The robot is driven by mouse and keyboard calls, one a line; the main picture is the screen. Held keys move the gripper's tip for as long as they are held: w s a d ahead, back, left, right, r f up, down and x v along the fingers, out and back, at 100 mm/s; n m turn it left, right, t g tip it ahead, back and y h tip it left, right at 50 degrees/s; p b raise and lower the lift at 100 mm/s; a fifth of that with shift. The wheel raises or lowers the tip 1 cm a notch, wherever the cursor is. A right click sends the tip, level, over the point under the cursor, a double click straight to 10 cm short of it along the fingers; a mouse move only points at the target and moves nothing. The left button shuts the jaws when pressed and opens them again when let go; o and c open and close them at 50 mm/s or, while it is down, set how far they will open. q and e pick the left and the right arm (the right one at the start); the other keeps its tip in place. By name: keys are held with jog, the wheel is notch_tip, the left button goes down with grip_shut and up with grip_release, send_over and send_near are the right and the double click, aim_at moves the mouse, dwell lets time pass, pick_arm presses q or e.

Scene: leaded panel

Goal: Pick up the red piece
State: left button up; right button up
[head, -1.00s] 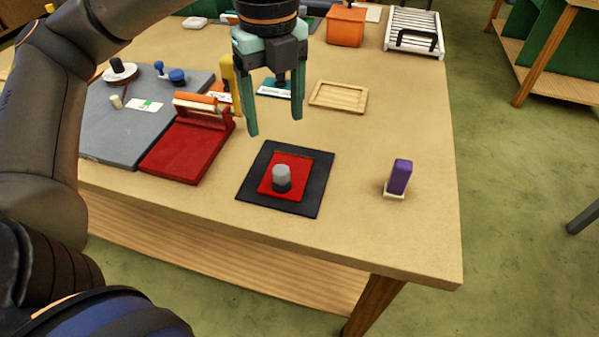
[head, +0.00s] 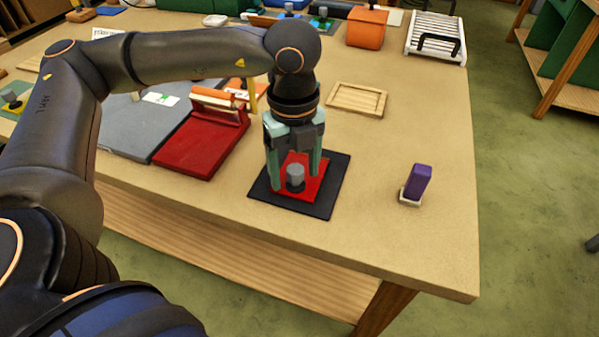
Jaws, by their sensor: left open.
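The red piece (head: 315,187) is a flat red square with a grey knob (head: 295,176) standing up from it. It lies on a black square mat (head: 333,202) near the front of the table. My left gripper (head: 294,183) points down over the red piece. Its teal fingers are open, one on each side of the grey knob as seen here. I cannot tell whether the fingertips touch the red surface. The gripper hides the back left part of the piece. My right gripper is not in view.
A red hinged press (head: 200,145) on the table (head: 400,250) stands to the left, next to a grey board (head: 130,125). A purple block (head: 418,182) on a pale base stands to the right. A shallow wooden tray (head: 357,99) lies behind. The table's front edge is close.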

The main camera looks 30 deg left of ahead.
pick_arm(q)
jog(key=shift+f, duration=0.4)
jog(key=shift+c, duration=0.2)
grip_shut()
